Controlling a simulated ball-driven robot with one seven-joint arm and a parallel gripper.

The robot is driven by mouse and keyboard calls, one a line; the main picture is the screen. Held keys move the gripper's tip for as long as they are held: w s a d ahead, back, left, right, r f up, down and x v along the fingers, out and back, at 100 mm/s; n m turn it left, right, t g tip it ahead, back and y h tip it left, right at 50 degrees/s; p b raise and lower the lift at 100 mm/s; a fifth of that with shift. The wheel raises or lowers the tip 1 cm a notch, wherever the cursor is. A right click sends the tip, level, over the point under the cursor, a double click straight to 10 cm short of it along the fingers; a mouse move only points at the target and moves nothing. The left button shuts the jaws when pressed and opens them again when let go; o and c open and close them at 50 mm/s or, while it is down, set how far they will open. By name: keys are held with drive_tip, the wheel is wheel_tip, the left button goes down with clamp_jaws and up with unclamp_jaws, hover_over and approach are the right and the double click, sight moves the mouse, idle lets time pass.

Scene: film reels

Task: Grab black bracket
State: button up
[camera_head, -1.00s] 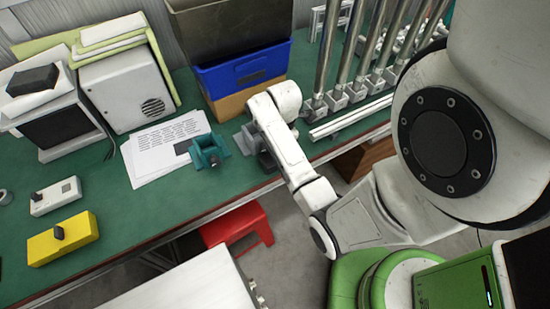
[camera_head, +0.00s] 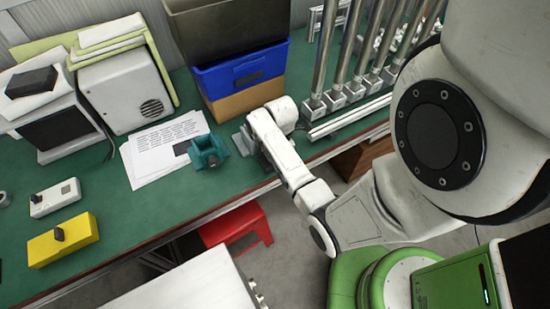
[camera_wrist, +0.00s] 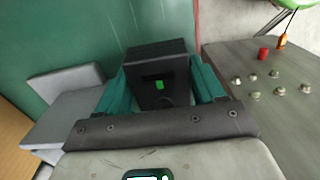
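In the wrist view, a dark black piece (camera_wrist: 155,58), which looks like the bracket, lies between the two teal fingers of my gripper (camera_wrist: 160,85). A small bright green patch shows in its middle. The fingers flank it closely on the left and right, but I cannot tell whether they press on it. A dark bar with screws hides its near end. In the head view, a teal piece with a dark hollow (camera_head: 208,152) shows over the green bench, left of my forearm, beside the white papers.
Stacked bins (camera_head: 240,72) and metal posts (camera_head: 345,60) stand behind. White papers (camera_head: 150,150) lie to the left. A grey panel with several knobs (camera_wrist: 265,105) is on the right in the wrist view.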

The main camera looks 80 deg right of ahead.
drive_tip(key=c, duration=1.1)
drive_tip(key=shift+r, duration=0.15)
